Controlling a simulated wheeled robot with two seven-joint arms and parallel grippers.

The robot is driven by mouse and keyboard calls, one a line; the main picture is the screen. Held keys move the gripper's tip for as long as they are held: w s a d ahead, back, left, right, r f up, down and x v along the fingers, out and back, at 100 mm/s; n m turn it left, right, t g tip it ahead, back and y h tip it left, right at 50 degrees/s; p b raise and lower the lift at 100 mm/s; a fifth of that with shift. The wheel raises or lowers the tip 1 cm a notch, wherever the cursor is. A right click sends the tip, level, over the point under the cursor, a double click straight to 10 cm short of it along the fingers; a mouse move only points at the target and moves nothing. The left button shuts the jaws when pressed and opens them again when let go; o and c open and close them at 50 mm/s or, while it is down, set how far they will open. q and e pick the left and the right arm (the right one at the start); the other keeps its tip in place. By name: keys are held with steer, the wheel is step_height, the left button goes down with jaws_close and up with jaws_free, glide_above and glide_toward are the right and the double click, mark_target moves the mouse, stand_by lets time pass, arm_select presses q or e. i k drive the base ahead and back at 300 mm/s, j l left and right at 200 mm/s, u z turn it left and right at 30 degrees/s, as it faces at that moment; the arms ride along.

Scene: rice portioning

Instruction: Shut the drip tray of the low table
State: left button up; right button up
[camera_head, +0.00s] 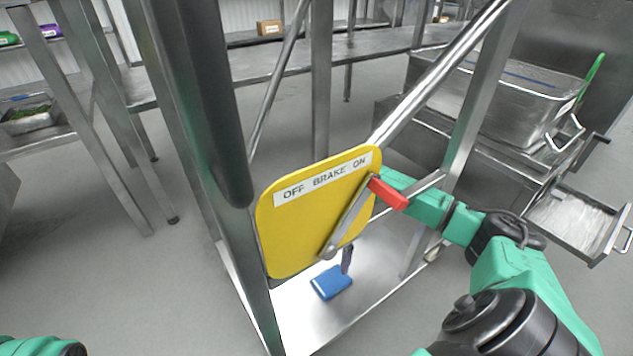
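The drip tray (538,220) is a shallow metal drawer at the right, pulled out from under the low table (482,150). Its inside is visible, and its bar handle (627,240) is at the right picture edge. My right arm comes in from the lower right and reaches left, away from the tray. Its far end passes behind the yellow brake plate, so my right gripper is hidden. Only a small green part of my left arm shows at the bottom left; my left gripper is out of view.
A metal trolley frame with a yellow brake plate (290,240) and red-ended lever (389,194) stands close in front. A blue object (331,283) lies on its lower shelf. A metal pan (515,105) with a green-handled tool (592,75) stands on the low table.

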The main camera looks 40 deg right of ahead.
mark_target(582, 224)
steer(key=k, duration=1)
